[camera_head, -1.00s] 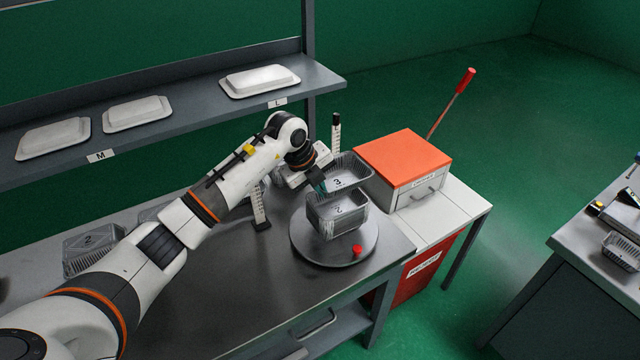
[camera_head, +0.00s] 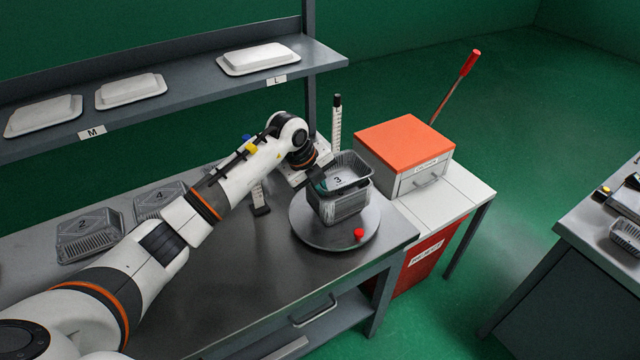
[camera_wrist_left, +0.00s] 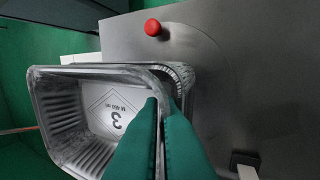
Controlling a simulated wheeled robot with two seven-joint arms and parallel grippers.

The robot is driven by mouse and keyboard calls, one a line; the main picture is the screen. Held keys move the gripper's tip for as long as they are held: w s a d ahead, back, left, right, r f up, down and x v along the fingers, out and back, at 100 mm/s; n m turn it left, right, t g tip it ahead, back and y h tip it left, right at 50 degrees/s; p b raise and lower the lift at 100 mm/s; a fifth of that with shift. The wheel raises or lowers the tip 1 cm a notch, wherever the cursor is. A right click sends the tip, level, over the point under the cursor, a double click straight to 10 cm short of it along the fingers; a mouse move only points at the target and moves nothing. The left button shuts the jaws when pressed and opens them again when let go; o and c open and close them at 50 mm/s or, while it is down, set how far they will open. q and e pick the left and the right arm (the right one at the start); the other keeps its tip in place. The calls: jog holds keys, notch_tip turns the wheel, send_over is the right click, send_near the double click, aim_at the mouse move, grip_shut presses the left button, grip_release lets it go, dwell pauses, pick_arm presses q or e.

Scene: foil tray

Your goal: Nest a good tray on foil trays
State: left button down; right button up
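A foil tray marked 3 (camera_head: 349,172) is over the foil tray stack (camera_head: 345,207) on the round turntable (camera_head: 312,236). My left gripper (camera_head: 320,181) is shut on the near-left rim of tray 3. In the left wrist view, the green fingers (camera_wrist_left: 158,140) pinch the rim of tray 3 (camera_wrist_left: 75,118), and another rim (camera_wrist_left: 183,76) shows just beyond it, slightly offset. Tray 3 hides the inside of the stack; I cannot tell whether it is fully seated. My right gripper is out of view.
Trays marked 2 (camera_head: 88,236) and 4 (camera_head: 160,200) lie on the bench at left. A red knob (camera_head: 359,234) is at the turntable's front edge. An orange-topped box (camera_head: 404,150) stands close at right, and a black-capped post (camera_head: 336,125) behind. Lids (camera_head: 259,58) lie on the shelf above.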

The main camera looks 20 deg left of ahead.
pick_arm(q)
jog(key=shift+f, duration=0.35)
jog(key=shift+r, duration=0.4)
dwell(0.4)
jog(key=c, duration=1.6)
grip_release()
jog(key=shift+o, duration=0.2)
jog(key=b+v, duration=0.3)
jog(key=v, duration=0.9)
